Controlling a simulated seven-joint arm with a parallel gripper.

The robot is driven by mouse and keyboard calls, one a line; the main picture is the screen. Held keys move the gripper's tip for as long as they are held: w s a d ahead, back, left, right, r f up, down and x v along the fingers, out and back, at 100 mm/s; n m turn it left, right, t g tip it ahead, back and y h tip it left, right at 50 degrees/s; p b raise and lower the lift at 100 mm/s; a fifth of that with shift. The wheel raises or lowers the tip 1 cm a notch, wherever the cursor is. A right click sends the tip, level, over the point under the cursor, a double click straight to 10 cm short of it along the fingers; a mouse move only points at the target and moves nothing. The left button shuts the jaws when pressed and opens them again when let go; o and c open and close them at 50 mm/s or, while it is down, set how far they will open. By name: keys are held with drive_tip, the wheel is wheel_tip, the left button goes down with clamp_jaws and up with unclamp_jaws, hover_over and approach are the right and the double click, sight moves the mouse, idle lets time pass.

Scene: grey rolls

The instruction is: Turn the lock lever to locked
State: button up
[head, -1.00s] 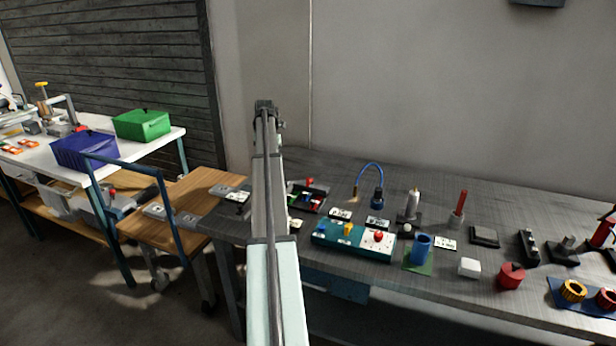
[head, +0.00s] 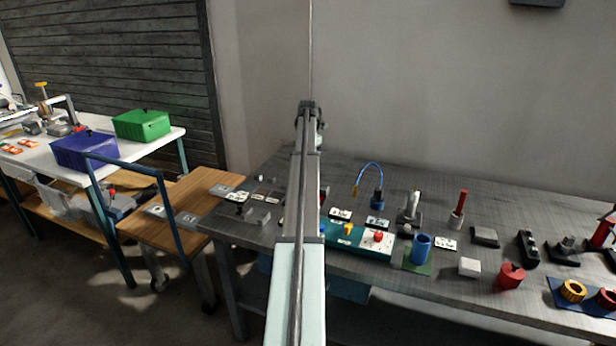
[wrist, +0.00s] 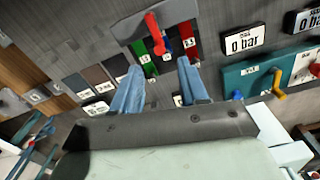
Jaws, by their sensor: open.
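In the wrist view a red lever (wrist: 155,30) stands on a dark grey block (wrist: 128,28), with a small blue part beside it. Green and red labelled plates lie just below. No marking that I can read names the lock. My gripper (wrist: 160,86) is open, its two blue-grey fingers apart and empty, pointing toward the plates and the lever; the lever lies beyond the fingertips. In the head view my arm hides the red lever and the gripper.
A teal panel (head: 358,240) has a yellow handle (wrist: 278,85) and a red button (head: 378,237), right of the gripper. Pressure displays (wrist: 243,40) sit beyond it. Several fixtures, including a blue cup (head: 421,248), fill the bench to the right. A wooden cart (head: 190,188) stands left.

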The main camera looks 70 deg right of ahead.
wheel_tip(320, 180, down, 7)
drive_tip(key=shift+r, duration=0.15)
drive_tip(key=shift+c, duration=0.3)
clamp_jaws()
idle(0.3)
